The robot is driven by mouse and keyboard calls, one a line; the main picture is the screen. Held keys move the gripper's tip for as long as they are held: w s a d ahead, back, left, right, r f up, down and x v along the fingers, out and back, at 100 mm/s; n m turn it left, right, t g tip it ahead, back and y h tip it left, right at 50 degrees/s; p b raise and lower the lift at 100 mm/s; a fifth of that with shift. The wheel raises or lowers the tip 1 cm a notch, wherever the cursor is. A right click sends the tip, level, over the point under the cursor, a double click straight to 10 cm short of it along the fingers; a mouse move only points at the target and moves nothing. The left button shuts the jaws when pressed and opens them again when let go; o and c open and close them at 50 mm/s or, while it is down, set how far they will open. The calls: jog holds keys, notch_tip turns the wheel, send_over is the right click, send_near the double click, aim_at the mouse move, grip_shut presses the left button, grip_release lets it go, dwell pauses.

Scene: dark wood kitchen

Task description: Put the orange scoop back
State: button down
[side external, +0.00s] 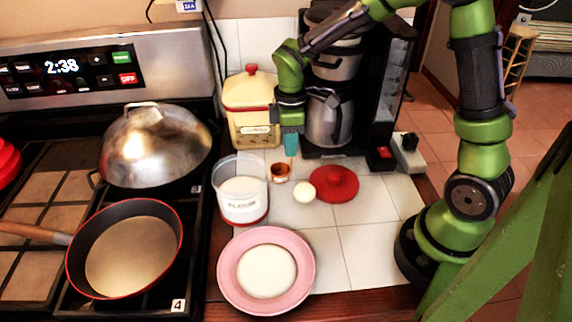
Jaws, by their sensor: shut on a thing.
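The orange scoop (280,173) is small, with an orange-brown bowl and a thin handle. It is just above or on the white tiled counter; I cannot tell which. My gripper (291,150) points down with teal fingers, shut on the top of the scoop's handle. The fingers hide the upper part of the handle. A clear canister of white powder labelled like flour (242,207) stands to the left of the scoop. A cream canister with a red rim and red lid knob (251,100) stands behind it.
A coffee maker (329,118) stands behind. A pink plate (232,277) is in front. The stove with a frying pan (130,255) and a domed pan (155,145) is left. Tiles at front right are clear.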

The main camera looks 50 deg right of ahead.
jog(key=c, duration=1)
grip_release()
jog(key=shift+f, duration=0.1)
notch_tip(320, 180, up, 11)
jog(key=shift+r, duration=0.1)
jog(key=shift+s+r, duration=0.1)
jog(key=shift+r, duration=0.55)
jog(key=s+r+m+t, duration=0.1)
jog(key=s+m+t, duration=0.1)
jog(key=s+m, duration=0.2)
jog(key=s+a+r+m+t+y, duration=0.1)
jog(key=s+m+t, duration=0.1)
jog(key=s+m, duration=0.2)
jog(key=s+a+r+m+t+y, duration=0.1)
jog(key=s+m+t, duration=0.2)
jog(key=s+m, duration=0.2)
jog(key=shift+s+r, duration=0.2)
jog(key=shift+s, duration=0.35)
